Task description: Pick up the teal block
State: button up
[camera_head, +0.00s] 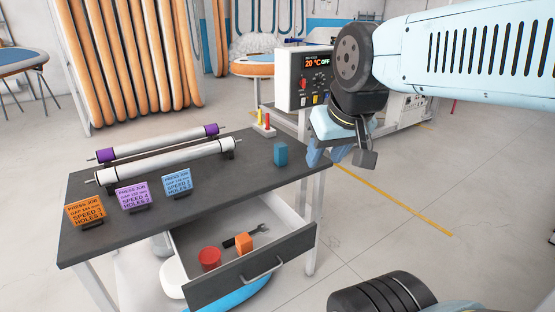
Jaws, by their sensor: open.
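The teal block (280,154) stands upright on the dark table top (135,178), near its right edge. My gripper (342,158) is at the end of my light blue arm, to the right of the block and apart from it in the picture. It points downward and is open, with nothing seen between its fingers. The block is not hidden by the gripper.
Two rollers (170,160) and several job cards (132,195) occupy the table's left and back. An open drawer (252,275) below holds a red cylinder (209,259), an orange block (243,243) and a wrench (258,229). A control box (304,78) stands behind.

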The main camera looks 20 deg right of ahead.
aim_at(280, 148)
jog(key=z, duration=0.65)
jog(key=i, duration=1)
jog(key=u, duration=1.65)
jog(key=k, duration=0.45)
jog(key=u, duration=0.15)
jog(key=i, duration=0.45)
jog(key=z, duration=0.1)
